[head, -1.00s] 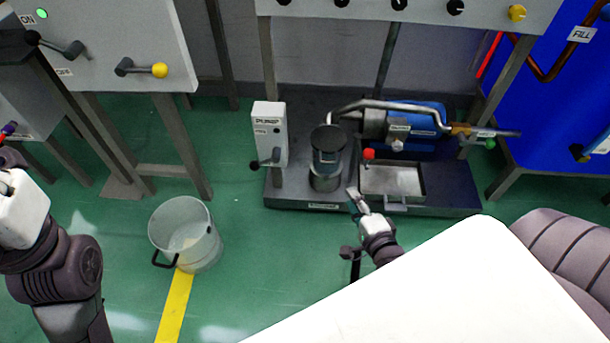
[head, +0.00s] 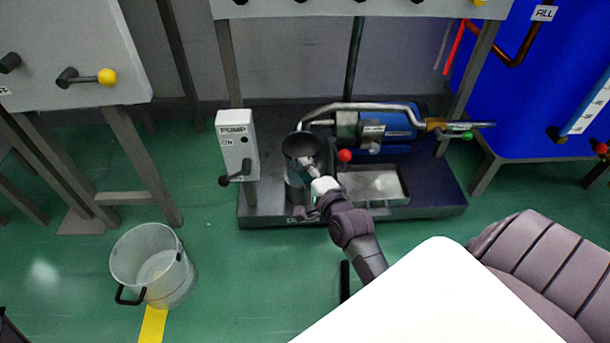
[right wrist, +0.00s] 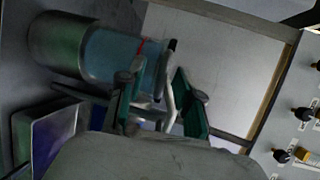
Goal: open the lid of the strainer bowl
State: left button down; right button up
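The strainer bowl is a clear bluish cylinder (head: 296,180) with a dark round lid (head: 300,143), standing on the skid in the head view. In the right wrist view the bowl (right wrist: 108,55) lies sideways in the picture, with the lid's dark edge (right wrist: 168,58) at its right end. My right gripper (head: 311,169) is at the near right side of the bowl, just below the lid. In the wrist view its fingers (right wrist: 158,103) are spread, with a pale strip near the lid between them. I cannot tell whether they touch it. My left gripper is out of view.
A pump switch box (head: 236,145) stands left of the bowl. A bent pipe (head: 365,107), a red-knobbed valve (head: 345,156) and a metal tray (head: 375,186) are to its right. A clear bucket (head: 152,265) stands on the floor at left. Open green floor lies between.

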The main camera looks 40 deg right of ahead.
jog(key=shift+w, duration=0.3)
grip_shut()
dwell(0.3)
